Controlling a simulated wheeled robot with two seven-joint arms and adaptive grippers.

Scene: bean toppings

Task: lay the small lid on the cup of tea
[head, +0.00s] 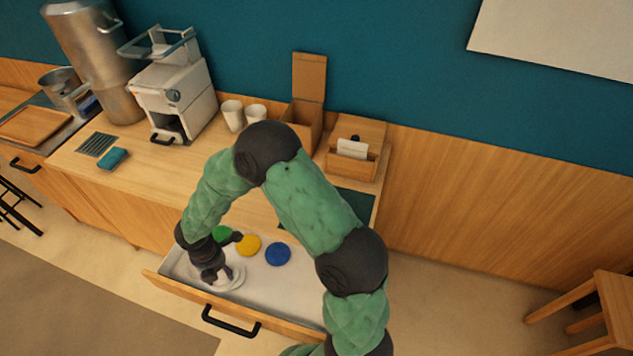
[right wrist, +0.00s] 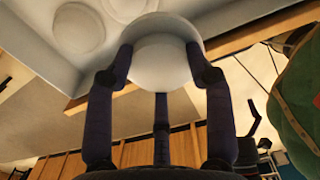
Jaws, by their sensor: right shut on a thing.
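My right gripper (head: 217,276) reaches down into the open drawer below the counter. In the right wrist view my right gripper (right wrist: 160,66) is shut on a white round lid (right wrist: 166,48), with fingers on both sides of it. In the head view the white lid (head: 232,284) is partly hidden by the gripper. Two white cups, one on the left (head: 232,115) and one on the right (head: 256,114), stand at the back of the counter. I cannot tell what is in them. My left gripper is not in view.
The drawer (head: 300,308) also holds a green disc (head: 222,233), a yellow disc (head: 249,245) and a blue disc (head: 278,254). A white machine (head: 172,95), an open brown box (head: 305,115) and a wooden holder (head: 352,155) stand on the counter. A teal sponge-like block (head: 113,159) lies at left.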

